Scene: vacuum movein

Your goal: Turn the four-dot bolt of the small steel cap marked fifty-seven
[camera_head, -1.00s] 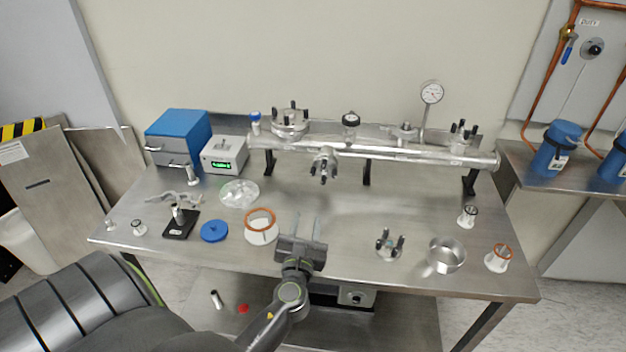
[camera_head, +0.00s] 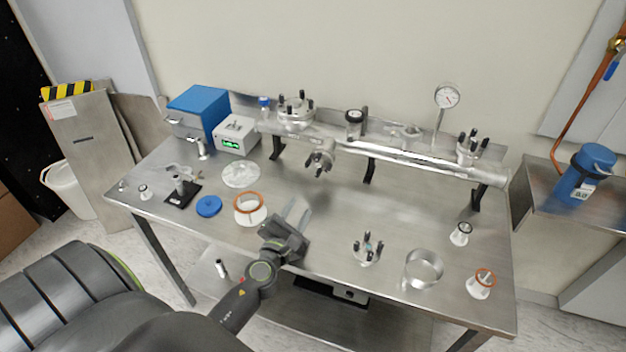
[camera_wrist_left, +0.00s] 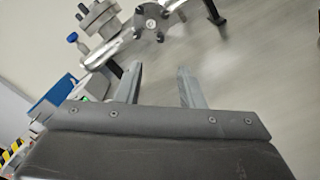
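Several small steel caps with black bolts show, but no number or dot marks are legible, so I cannot tell which is marked fifty-seven. One faces forward on the pipe's middle branch (camera_head: 319,161), also seen in the left wrist view (camera_wrist_left: 152,18). Another sits on the pipe's right end (camera_head: 471,149), and a larger one (camera_head: 296,110) on the left end. A bolted piece (camera_head: 367,252) stands on the table. My left gripper (camera_head: 297,212) is open and empty above the table's front half, in front of the branch cap and apart from it; its parted fingers (camera_wrist_left: 160,82) show in the wrist view. My right gripper is out of view.
The steel table (camera_head: 330,220) holds a white ring piece with an orange rim (camera_head: 249,210), a blue disc (camera_head: 208,206), a steel ring (camera_head: 423,270) and small white cones. A dial gauge (camera_head: 446,97) rises behind the pipe. The table's middle is fairly clear.

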